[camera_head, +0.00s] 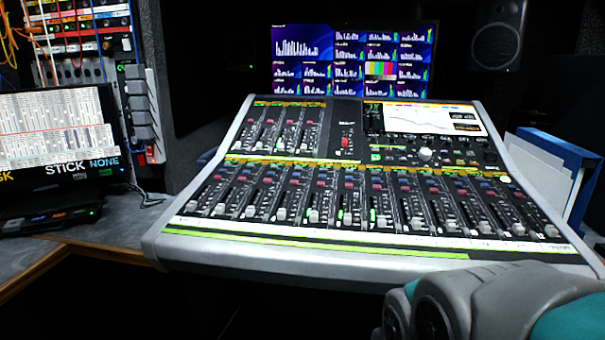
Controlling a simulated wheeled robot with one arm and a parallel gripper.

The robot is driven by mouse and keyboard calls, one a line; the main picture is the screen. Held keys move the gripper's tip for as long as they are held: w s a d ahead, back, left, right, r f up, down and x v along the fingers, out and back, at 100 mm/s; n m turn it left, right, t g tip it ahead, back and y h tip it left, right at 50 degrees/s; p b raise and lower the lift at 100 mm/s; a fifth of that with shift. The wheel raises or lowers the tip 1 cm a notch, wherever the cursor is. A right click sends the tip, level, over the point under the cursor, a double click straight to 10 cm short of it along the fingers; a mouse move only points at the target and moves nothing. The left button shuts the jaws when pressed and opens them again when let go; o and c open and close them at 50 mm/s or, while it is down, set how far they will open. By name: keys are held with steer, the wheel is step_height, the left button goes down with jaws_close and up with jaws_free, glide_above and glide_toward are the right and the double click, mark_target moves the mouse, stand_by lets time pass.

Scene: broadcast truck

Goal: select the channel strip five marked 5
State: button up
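The mixing console (300,262) fills the middle of the view, with its front edge towards me. Its lower bank (315,200) is a row of several channel strips, each with small buttons above a fader with a pale cap. A shorter upper bank (283,130) sits behind it on the left. Strip numbers are too small to read, so I cannot tell which strip is marked 5. A grey and teal part of my arm (500,305) shows at the bottom right. My gripper is not in view.
A screen (425,118) is set in the console's upper right. Monitors (352,60) and a speaker (497,35) stand behind. A laptop-like screen (55,135) is on the desk (120,222) at left. White and blue binders (545,165) stand at right. The space above the console looks clear.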

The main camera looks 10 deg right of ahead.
stand_by(0.4)
jaws_close()
stand_by(1.6)
